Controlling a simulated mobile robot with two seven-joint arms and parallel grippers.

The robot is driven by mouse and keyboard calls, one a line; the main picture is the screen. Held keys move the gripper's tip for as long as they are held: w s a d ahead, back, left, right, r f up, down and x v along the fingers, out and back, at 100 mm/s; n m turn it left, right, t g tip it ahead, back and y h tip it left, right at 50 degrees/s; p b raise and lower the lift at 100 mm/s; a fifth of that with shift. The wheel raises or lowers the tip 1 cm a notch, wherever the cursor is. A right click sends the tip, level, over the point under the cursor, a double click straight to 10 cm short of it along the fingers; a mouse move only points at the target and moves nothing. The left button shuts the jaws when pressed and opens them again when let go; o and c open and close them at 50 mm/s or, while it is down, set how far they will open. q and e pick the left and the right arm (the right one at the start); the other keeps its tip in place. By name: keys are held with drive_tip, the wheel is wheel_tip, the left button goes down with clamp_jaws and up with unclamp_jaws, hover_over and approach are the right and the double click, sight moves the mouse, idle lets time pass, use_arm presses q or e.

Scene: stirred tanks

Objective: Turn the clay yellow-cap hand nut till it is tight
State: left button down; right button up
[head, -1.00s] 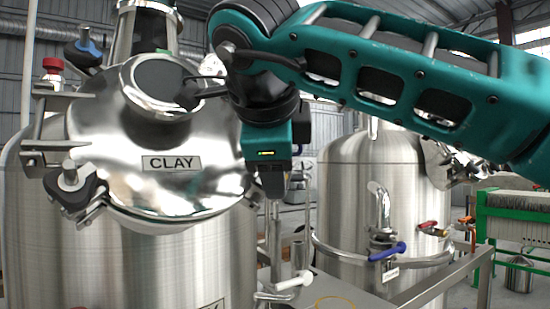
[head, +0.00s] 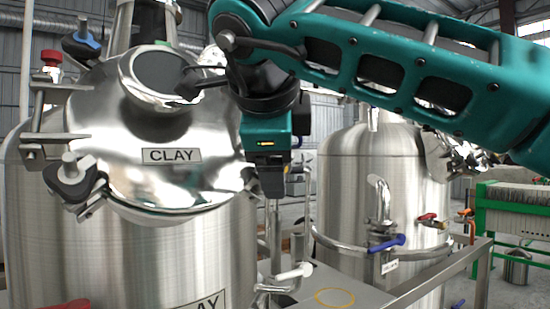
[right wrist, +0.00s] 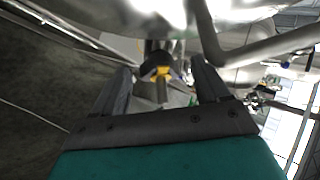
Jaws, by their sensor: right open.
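The tank labelled CLAY (head: 172,155) stands at the left in the head view, its polished lid down. The yellow-cap hand nut (right wrist: 161,71) shows in the right wrist view as a dark knob with a yellow part, below the lid's rim. In the head view it is hidden behind my right gripper. My right gripper (head: 271,182) is at the lid's right side, pointing down in the picture. In the right wrist view its two fingers (right wrist: 163,84) are apart, with the nut beyond and between the tips; I cannot tell whether they touch it. My left gripper is not in view.
The lid also has a blue-cap nut (head: 84,38), a red-cap nut (head: 51,59) and a pale-cap nut (head: 72,172). A second steel tank (head: 352,175) with a blue-handled valve (head: 387,243) stands to the right. A metal rail (head: 440,272) runs in front of it.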

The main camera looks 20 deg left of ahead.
drive_tip(key=shift+s, duration=0.1)
drive_tip(key=p+v, duration=0.2)
drive_tip(key=v, duration=1)
drive_tip(key=shift+s+r, duration=0.2)
drive_tip(key=shift+r, duration=0.1)
